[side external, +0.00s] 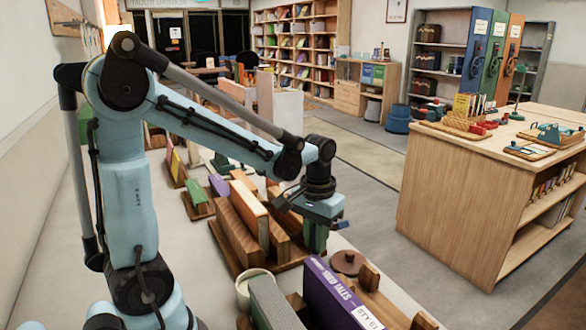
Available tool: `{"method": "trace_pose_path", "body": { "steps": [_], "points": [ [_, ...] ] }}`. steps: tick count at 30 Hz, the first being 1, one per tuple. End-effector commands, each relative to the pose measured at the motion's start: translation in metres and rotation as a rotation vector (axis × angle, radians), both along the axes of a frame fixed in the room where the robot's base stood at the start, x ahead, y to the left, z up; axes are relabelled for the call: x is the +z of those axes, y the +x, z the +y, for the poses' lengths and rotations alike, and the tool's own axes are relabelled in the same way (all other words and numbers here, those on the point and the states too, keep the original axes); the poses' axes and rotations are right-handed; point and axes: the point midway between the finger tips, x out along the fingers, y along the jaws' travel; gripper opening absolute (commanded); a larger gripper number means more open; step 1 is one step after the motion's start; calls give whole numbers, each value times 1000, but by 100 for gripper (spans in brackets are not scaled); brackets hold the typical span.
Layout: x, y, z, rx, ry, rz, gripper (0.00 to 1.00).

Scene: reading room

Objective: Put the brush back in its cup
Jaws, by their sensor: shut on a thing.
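My gripper (318,222) is at the end of my arm, pointing down over the right side of the long table. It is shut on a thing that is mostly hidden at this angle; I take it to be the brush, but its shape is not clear. A green upright shape shows just under the gripper, and I cannot tell whether it is held or stands behind. A round cream cup (243,293) stands on the table left of and nearer than the gripper, partly hidden by a grey-green book. The gripper is apart from the cup.
A purple book (335,295) and a grey-green book (272,303) stand upright at the front. Wooden blocks and a rack (240,235) fill the table left of the gripper. A round brown lid-like piece (348,262) lies close by. A wooden shelf unit (455,205) stands across the aisle.

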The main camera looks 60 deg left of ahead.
Motion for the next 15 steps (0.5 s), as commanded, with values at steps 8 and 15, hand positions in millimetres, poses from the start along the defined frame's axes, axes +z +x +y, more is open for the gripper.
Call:
{"method": "trace_pose_path", "body": {
  "steps": [8,15],
  "points": [
    [-4,0,0,0,0,0,0],
    [-9,0,0,0,0,0,0]
  ]
}}
